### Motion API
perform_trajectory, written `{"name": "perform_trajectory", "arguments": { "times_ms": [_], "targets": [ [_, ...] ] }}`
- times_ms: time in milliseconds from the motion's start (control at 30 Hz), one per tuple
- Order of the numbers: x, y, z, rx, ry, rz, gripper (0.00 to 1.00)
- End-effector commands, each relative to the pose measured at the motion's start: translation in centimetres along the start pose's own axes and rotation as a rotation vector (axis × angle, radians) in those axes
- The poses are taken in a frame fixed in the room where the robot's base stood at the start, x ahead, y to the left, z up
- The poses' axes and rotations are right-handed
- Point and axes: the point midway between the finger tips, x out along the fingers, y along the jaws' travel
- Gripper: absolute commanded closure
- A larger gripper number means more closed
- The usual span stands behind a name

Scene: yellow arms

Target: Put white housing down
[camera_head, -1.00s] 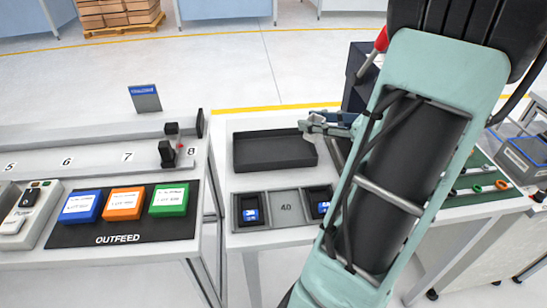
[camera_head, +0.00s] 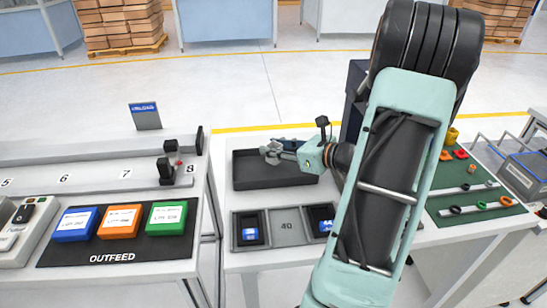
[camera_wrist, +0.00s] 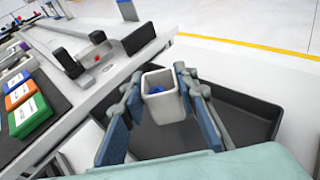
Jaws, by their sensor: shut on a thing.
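The white housing (camera_wrist: 162,103) is a square-mouthed, open-topped cup with something blue inside. In the wrist view it sits between the two blue-grey fingers of my gripper (camera_wrist: 160,110), which is shut on it. In the head view my gripper (camera_head: 275,152) is over the dark tray (camera_head: 255,179), at its back half, pointing left. The housing is hard to make out there. The tray also shows in the wrist view (camera_wrist: 250,122), behind and to the right of the housing. I cannot tell whether the housing touches the tray floor.
In front of the tray is a fixture marked 40 (camera_head: 286,227), with a dark pocket holding a blue-labelled part on each side. Left, across a gap, stands the OUTFEED mat (camera_head: 110,247) with blue, orange and green boxes. A green mat (camera_head: 470,205) with small rings lies right.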

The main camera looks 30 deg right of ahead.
Motion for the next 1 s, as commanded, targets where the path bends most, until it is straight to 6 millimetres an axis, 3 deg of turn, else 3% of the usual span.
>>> {"name": "perform_trajectory", "arguments": {
  "times_ms": [200,567,600,733,1000],
  "targets": [
    [1.2,0.0,-3.1,0.004,0.000,0.001,0.96],
    [1.3,0.0,-3.5,0.001,0.000,0.001,0.96],
    [1.3,0.0,-3.5,0.001,0.000,0.001,0.71],
    [1.2,0.0,-3.4,0.001,0.000,0.001,0.57],
    [1.2,0.0,-3.3,0.001,0.000,0.001,0.55]
  ]
}}
